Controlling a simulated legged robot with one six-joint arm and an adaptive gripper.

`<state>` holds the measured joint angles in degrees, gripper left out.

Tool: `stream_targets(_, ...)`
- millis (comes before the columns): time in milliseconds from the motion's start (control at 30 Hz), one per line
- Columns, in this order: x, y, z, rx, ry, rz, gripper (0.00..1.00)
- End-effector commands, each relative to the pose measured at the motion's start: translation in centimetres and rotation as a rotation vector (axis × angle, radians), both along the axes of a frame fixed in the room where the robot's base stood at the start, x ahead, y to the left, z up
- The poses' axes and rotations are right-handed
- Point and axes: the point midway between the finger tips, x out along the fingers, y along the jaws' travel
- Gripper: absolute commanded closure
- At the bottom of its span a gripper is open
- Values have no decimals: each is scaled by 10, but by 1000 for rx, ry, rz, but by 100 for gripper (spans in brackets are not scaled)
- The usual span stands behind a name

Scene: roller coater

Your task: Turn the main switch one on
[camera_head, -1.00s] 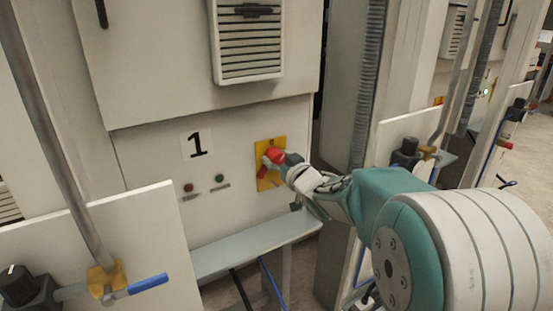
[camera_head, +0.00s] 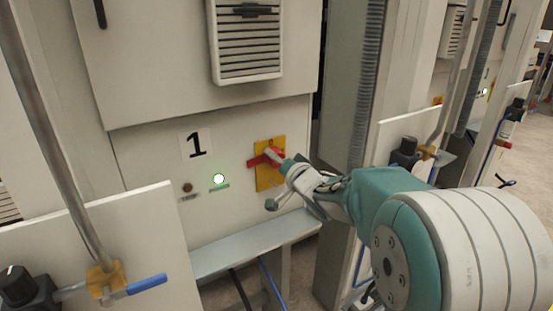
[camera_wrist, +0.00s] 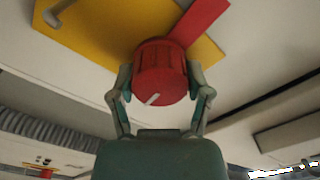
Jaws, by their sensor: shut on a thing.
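The main switch is a red rotary knob (camera_wrist: 160,75) with a red handle bar on a yellow plate (camera_head: 270,179), to the right of the black number 1 (camera_head: 196,145) on the cabinet. In the wrist view my gripper (camera_wrist: 160,90) has its two fingers on both sides of the red knob, shut on it. In the head view the gripper (camera_head: 280,165) covers part of the knob, and the red handle shows to its left. A lamp (camera_head: 219,180) between the number and the plate is lit bright whitish green.
A dark unlit button (camera_head: 187,188) is left of the lamp. A grey ledge (camera_head: 255,244) runs below the switch. A white panel (camera_head: 130,230) with a pipe and blue-handled valve (camera_head: 147,284) stands at the front left.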

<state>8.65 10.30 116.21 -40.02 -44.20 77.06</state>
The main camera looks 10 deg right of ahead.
Motion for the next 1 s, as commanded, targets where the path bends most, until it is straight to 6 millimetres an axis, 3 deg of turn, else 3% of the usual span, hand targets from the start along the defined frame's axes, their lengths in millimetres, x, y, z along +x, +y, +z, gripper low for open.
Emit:
stream_targets(33,-1,0,-8,19,26,0,84)
stream_targets(767,-1,0,-8,104,52,0,84)
stream_targets(800,-1,0,-8,103,52,0,31)
stream_targets(867,-1,0,-8,104,52,-1,5)
stream_targets(1000,-1,0,-6,104,46,0,2)
